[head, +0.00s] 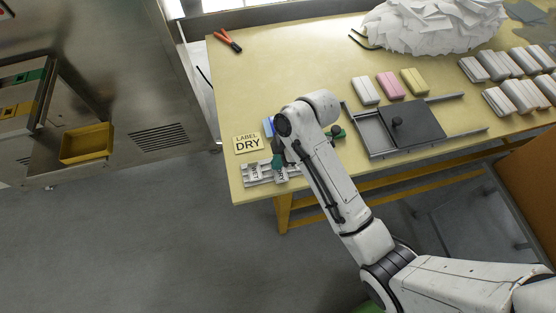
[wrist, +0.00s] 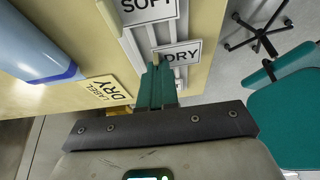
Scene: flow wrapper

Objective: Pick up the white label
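A white label reading DRY (wrist: 180,53) lies on the pale slotted rack at the table's front left corner. A second white label reading SOFT (wrist: 150,12) lies beside it. In the head view the rack holds two white labels, one at left (head: 255,172) and one at right (head: 281,174), their print hard to read. My gripper (head: 277,162) is low over the rack. In the wrist view its green fingers (wrist: 155,85) look closed together, with the tips beside the DRY label's near left edge. Contact cannot be told, and no label is visibly held.
A yellow LABEL DRY card (head: 248,143) lies behind the rack, with a blue object (head: 268,126) beside it. Right of my arm are a dark-plated sliding fixture (head: 412,127) and several wrapped bars. Orange-handled pliers (head: 228,40) lie at the back left. A teal chair (wrist: 290,120) stands off the table.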

